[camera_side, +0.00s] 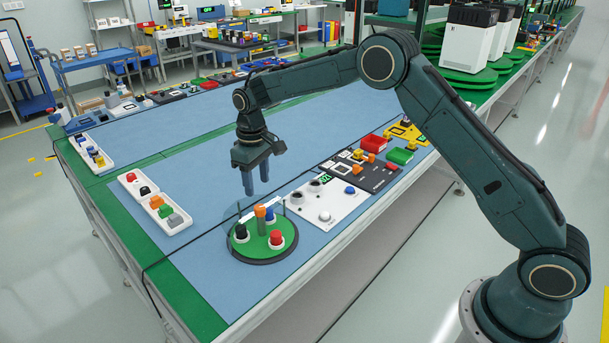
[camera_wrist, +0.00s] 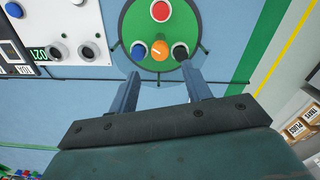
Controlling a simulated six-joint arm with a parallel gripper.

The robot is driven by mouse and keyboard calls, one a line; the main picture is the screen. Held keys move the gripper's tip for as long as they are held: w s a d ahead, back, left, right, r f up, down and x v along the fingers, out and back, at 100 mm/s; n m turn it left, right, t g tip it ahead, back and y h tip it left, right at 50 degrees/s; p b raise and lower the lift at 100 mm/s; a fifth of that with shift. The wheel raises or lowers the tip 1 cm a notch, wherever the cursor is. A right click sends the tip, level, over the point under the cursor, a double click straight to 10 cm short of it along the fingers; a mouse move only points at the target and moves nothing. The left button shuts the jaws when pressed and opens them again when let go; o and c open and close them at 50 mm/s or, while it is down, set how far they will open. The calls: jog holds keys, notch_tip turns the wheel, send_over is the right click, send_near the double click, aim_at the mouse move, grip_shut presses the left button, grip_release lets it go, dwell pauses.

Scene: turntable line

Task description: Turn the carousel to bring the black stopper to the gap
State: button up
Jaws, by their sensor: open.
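The carousel (camera_side: 258,252) is a round green plate with a dark rim near the table's front edge; it also shows in the wrist view (camera_wrist: 166,32). The black stopper (camera_side: 240,231) sits in a white ring at its left; in the wrist view the stopper (camera_wrist: 180,51) is right of the orange post. A red stopper (camera_side: 276,237) and a blue stopper (camera_side: 269,214) sit in other rings. An orange post (camera_side: 260,214) stands at the middle. A clear guard partly surrounds the plate; I cannot make out its gap. My gripper (camera_side: 256,186) is open and empty, above and behind the carousel.
A white panel (camera_side: 330,203) with knobs lies right of the carousel. White trays (camera_side: 178,224) with parts stand left.

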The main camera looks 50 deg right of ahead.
aim_at(260, 207)
jog(key=shift+f, duration=3.9)
grip_shut()
